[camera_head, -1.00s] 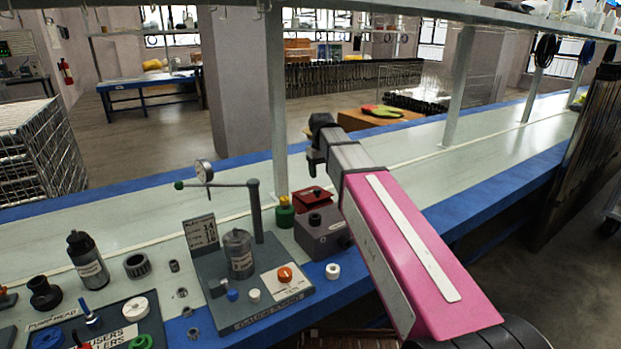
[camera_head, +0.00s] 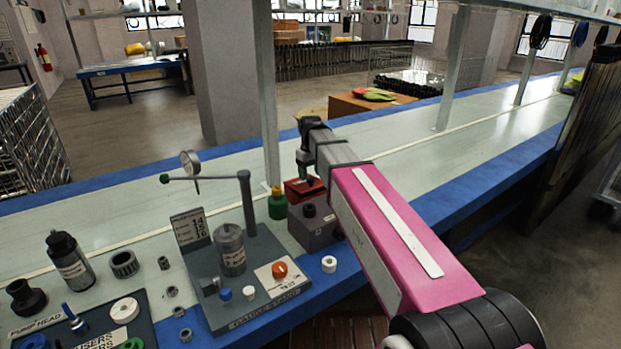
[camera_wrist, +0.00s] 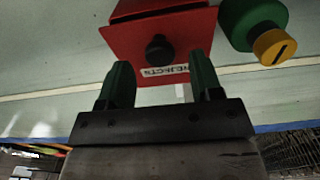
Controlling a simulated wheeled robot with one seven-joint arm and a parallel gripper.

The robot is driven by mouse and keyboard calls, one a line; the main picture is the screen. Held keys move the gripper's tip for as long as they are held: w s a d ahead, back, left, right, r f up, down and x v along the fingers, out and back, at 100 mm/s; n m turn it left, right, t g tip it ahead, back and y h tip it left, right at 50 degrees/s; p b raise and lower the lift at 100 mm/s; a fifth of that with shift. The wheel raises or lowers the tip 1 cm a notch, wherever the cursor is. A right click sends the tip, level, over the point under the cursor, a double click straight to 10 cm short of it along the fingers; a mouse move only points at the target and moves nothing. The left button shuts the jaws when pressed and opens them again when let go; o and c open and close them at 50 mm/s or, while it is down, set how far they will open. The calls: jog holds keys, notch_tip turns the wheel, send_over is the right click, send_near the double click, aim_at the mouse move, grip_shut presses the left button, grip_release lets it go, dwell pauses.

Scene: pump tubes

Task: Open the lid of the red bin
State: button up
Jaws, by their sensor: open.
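The red bin (camera_head: 296,192) stands on the bench, just behind a grey box. In the wrist view the bin's red lid (camera_wrist: 159,38) shows close up, with a round black knob (camera_wrist: 160,50) on it and a "REJECTS" label at its lower edge. The lid looks shut. My gripper (camera_wrist: 162,80) is open, its two green fingers apart, pointing toward the lid. The knob lies beyond the fingertips, roughly midway between them, and nothing is held. In the head view my gripper (camera_head: 306,176) is beside the bin and partly hides it.
A green bottle with a yellow cap (camera_head: 277,203) stands close to the bin's left. The grey box (camera_head: 313,228) with a black knob is in front. The gauge stand (camera_head: 240,270) with its post is farther left.

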jog(key=shift+f, duration=1.1)
jog(key=shift+c, duration=0.2)
grip_shut()
jog(key=shift+w+a+r+g+h, duration=0.3)
jog(key=shift+w+r+g, duration=0.15)
jog(key=shift+r+g, duration=0.1)
jog(key=shift+w+a+r+g+h, duration=0.15)
jog(key=shift+w+r+g+h, duration=0.1)
jog(key=shift+r+g, duration=0.15)
jog(key=shift+w+a+r+g+h, duration=0.1)
jog(key=shift+r+g+h, duration=0.15)
jog(key=shift+r, duration=0.1)
jog(key=shift+s, duration=0.1)
jog(key=shift+o, duration=0.2)
grip_release()
